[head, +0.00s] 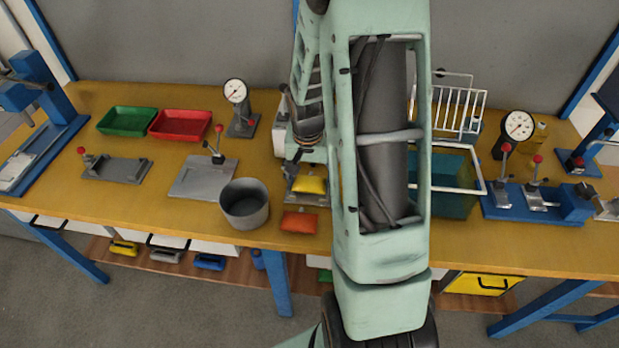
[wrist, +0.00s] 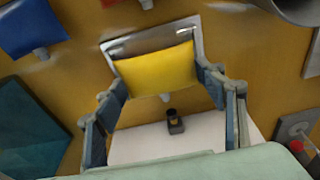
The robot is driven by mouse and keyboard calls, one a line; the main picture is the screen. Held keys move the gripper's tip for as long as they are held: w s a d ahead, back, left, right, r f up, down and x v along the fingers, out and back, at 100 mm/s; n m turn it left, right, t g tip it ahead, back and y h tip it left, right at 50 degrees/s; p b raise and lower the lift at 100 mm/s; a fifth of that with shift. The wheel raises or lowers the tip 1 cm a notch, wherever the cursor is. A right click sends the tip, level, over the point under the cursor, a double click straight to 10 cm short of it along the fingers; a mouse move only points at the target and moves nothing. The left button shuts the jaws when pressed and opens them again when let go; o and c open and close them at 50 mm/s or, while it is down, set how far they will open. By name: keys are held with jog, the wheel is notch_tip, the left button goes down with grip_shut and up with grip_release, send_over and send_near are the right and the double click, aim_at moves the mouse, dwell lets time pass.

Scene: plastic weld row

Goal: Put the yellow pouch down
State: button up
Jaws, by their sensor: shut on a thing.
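The yellow pouch (wrist: 155,68) is between the two fingers of my gripper (wrist: 162,82) in the wrist view, and the fingers are shut on its sides. It lies across a grey metal plate (wrist: 192,22), seen around its far edge. I cannot tell whether the pouch touches the plate. In the head view the yellow pouch (head: 310,186) shows just left of my arm, over the same metal plate (head: 306,200). My gripper is partly hidden there by my own arm.
An orange pouch (head: 299,222) lies in front at the table edge. A grey round pot (head: 244,204) stands to the left, and a teal bin (head: 452,203) to the right. A blue pouch (wrist: 32,27) shows in the wrist view. Bare tabletop (head: 275,235) is narrow here.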

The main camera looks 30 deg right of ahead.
aim_at(309, 184)
jog(key=shift+s+f, duration=0.1)
jog(key=shift+f, duration=0.15)
jog(key=o, duration=0.6)
jog(key=shift+c, duration=0.2)
jog(key=o, duration=0.4)
jog(key=shift+f, duration=0.1)
jog(key=shift+o, duration=0.2)
jog(key=shift+r, duration=0.5)
notch_tip(309, 184, up, 12)
jog(key=s+a+p, duration=0.1)
jog(key=shift+s+r+p, duration=0.15)
jog(key=shift+r+p, duration=0.05)
jog(key=shift+p, duration=0.1)
